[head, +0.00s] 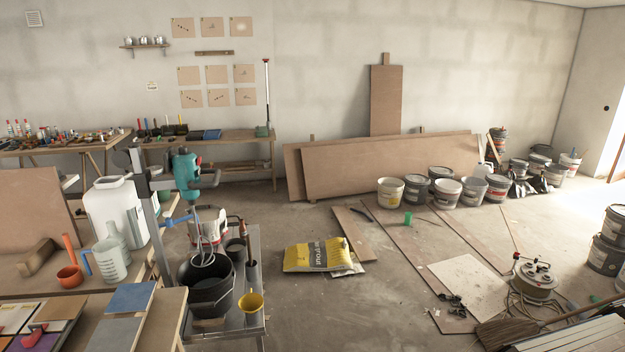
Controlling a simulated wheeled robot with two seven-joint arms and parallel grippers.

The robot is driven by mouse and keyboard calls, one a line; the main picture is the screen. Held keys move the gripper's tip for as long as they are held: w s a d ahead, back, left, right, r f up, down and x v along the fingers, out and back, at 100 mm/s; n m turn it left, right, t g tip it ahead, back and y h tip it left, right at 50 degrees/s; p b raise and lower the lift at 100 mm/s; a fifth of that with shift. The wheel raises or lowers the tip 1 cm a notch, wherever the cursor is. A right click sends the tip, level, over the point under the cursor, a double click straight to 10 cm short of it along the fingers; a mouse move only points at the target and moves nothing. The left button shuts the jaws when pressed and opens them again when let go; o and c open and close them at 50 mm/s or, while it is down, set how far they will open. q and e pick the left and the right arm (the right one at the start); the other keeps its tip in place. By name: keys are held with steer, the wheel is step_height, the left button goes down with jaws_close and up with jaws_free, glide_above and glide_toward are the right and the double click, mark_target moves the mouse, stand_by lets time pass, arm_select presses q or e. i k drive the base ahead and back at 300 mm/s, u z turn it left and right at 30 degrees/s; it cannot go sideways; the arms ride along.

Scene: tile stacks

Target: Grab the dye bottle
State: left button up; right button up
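No bottle is clearly marked as the dye bottle. Several small bottles with red tops (18,128) stand on the far left workbench, too small to read. I cannot tell whether any of these is the dye bottle. Neither of my grippers is in view.
A mixing stand with a teal mixer (187,172) and black bucket (206,293) stands beside the left table. A yellow bag (314,257) lies on the floor. Boards, paint buckets (390,192) and a cable reel (535,279) occupy the right.

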mark_target(242, 228)
steer(key=z, duration=0.35)
steer(key=i, duration=2.15)
steer(key=u, duration=0.4)
steer(key=i, duration=2.05)
steer(key=u, duration=1.3)
steer(key=i, duration=0.85)
steer(key=u, duration=0.35)
